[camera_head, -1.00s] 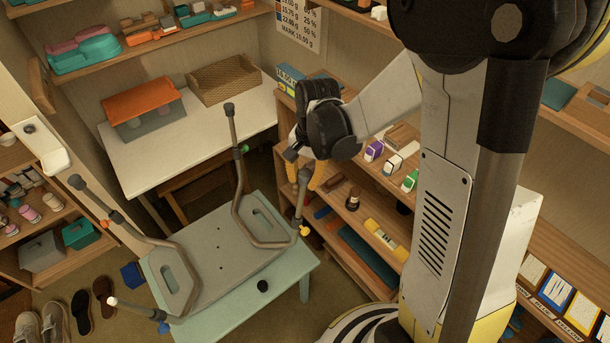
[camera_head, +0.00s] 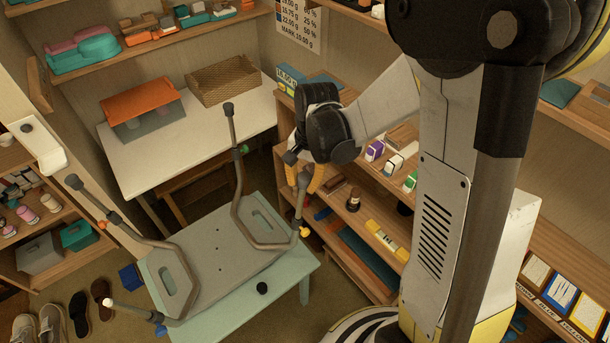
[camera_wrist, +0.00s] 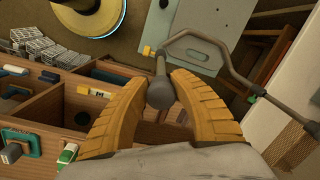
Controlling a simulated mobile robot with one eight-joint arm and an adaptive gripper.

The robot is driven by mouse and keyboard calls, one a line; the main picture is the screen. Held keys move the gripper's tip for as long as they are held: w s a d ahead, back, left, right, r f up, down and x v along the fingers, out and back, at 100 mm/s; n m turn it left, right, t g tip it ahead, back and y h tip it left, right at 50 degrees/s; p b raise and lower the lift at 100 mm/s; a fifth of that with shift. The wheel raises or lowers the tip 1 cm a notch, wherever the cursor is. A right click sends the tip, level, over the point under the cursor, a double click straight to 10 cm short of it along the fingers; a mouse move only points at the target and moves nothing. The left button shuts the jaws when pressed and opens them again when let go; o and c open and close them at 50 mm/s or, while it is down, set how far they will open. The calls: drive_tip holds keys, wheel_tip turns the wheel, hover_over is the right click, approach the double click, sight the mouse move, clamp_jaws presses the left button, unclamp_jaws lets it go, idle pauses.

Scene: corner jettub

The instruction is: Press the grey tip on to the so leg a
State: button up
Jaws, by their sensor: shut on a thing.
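An upturned stool frame with a grey seat panel (camera_head: 215,262) and bent grey tube legs lies on a pale blue table (camera_head: 285,282). My gripper (camera_head: 305,178) is over its right leg, the one with a yellow knob (camera_head: 304,232). In the wrist view my yellow fingers (camera_wrist: 158,95) are shut on a dark grey tip (camera_wrist: 160,92). The tip is in line with the leg tube (camera_wrist: 160,62) and appears to meet its end; how far it is seated is hidden. Two other legs end in dark tips (camera_head: 229,108) (camera_head: 74,182). The front left leg has a pale end (camera_head: 108,303).
A black round piece (camera_head: 262,288) lies on the table's front part. A wooden shelf unit (camera_head: 345,215) with small goods stands close to the right of my gripper. A white desk (camera_head: 200,125) with an orange-lidded box (camera_head: 143,103) is behind. Shoes (camera_head: 50,325) lie on the floor at left.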

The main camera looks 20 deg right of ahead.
sight(307, 178)
drive_tip(key=shift+a+f+b, duration=0.1)
drive_tip(key=shift+f+b, duration=0.7)
drive_tip(key=shift+f, duration=0.1)
drive_tip(key=shift+c, duration=0.3)
drive_tip(key=o, duration=1)
drive_tip(key=r, duration=0.8)
drive_tip(key=d+r, duration=0.1)
drive_tip(key=r, duration=0.3)
drive_tip(key=shift+s+d, duration=0.1)
drive_tip(key=shift+s, duration=0.1)
drive_tip(key=shift+s+r+n+b, duration=0.1)
drive_tip(key=shift+s+n+b, duration=0.2)
drive_tip(key=shift+s, duration=0.1)
drive_tip(key=s+n+t+b, duration=0.1)
drive_tip(key=s+n+t, duration=0.1)
drive_tip(key=s, duration=0.1)
drive_tip(key=s+f+n+t+b, duration=0.1)
drive_tip(key=s+n+t+b, duration=0.1)
drive_tip(key=s+n, duration=0.1)
drive_tip(key=s+n+t+h+b, duration=0.1)
drive_tip(key=s+n+t+b, duration=0.1)
drive_tip(key=s, duration=0.3)
drive_tip(key=shift+f+n+t, duration=0.15)
drive_tip(key=shift+n+t, duration=0.25)
